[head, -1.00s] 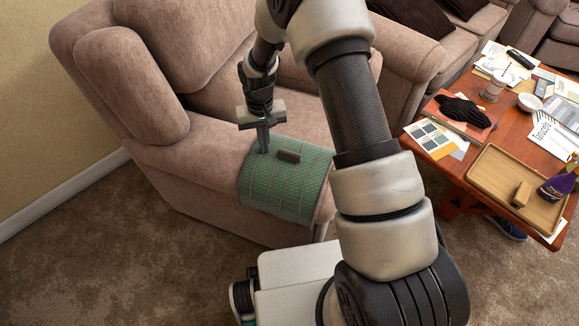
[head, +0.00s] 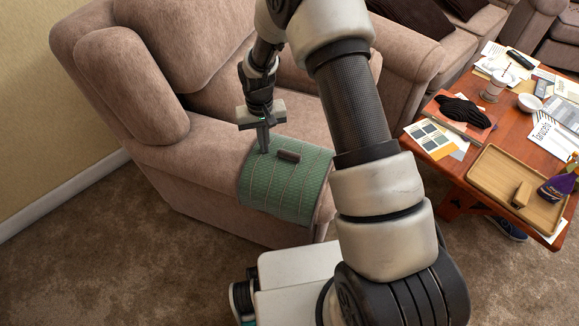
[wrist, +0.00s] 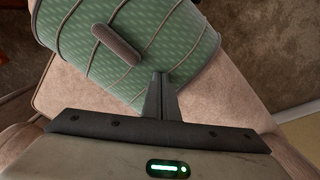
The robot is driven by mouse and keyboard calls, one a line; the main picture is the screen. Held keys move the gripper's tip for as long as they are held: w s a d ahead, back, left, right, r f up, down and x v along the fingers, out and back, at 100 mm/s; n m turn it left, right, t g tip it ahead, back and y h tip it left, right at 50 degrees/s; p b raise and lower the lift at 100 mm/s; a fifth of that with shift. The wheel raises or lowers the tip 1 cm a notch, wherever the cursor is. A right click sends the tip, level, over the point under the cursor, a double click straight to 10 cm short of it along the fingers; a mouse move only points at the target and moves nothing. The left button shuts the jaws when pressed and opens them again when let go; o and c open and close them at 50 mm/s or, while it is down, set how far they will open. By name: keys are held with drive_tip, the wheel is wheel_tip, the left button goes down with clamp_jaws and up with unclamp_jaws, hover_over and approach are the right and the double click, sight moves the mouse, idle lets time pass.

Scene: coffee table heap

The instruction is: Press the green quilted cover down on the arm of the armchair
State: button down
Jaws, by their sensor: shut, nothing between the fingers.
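The green quilted cover (head: 285,192) lies draped over the front of the armchair's near arm (head: 210,148) and hangs down its outer side. It also fills the upper part of the wrist view (wrist: 165,60). A small brown bar-shaped object (head: 288,156) lies on top of the cover; it also shows in the wrist view (wrist: 117,42). My gripper (head: 264,150) is shut and empty, pointing down at the cover's edge nearest the chair back. In the wrist view my fingertips (wrist: 160,76) overlap the cover's edge. I cannot tell for sure whether they touch it.
The armchair's seat (head: 305,105) is clear. Carpet is open at the lower left.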

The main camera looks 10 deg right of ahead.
drive_tip(key=shift+s+f, duration=0.15)
drive_tip(key=shift+f, duration=0.05)
wheel_tip(320, 180, up, 7)
drive_tip(key=p, duration=0.4)
idle(0.6)
